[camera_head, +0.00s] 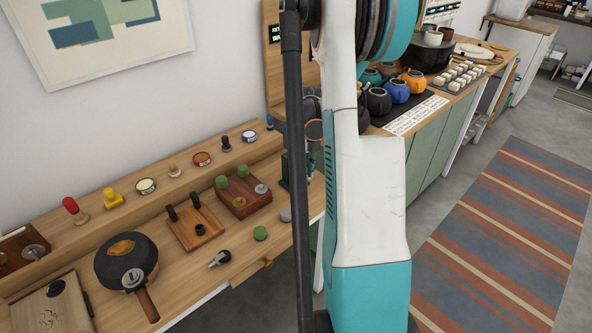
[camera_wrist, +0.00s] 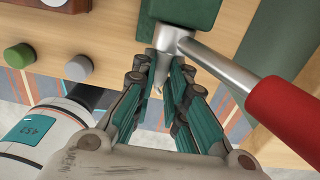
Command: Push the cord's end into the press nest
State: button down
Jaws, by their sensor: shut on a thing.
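My gripper (camera_wrist: 160,84) is in the wrist view, its teal-lined fingers closed around a narrow grey tapered piece (camera_wrist: 161,66). I cannot tell whether this piece is the cord's end or part of the press. The dark green press (camera_wrist: 190,12) is just beyond the fingertips, with a silver hub (camera_wrist: 173,37) against it. A silver lever with a red grip (camera_wrist: 284,106) runs from the hub down to the right. In the head view the press (camera_head: 287,171) is mostly behind my arm. No cord or nest can be made out.
A wooden bench (camera_head: 186,254) runs along the wall, holding a dark pan (camera_head: 110,262), a block with black pegs (camera_head: 196,230) and a block with green knobs (camera_head: 238,201). A green knob (camera_wrist: 19,57) and a grey knob (camera_wrist: 78,68) sit left of my gripper.

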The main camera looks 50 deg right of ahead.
jog(key=shift+w, duration=0.1)
dwell(0.3)
jog(key=c, duration=1.5)
grip_release()
jog(key=shift+r, duration=0.1)
notch_tip(320, 180, up, 12)
jog(key=shift+d+f, duration=0.1)
jog(key=shift+d, duration=0.05)
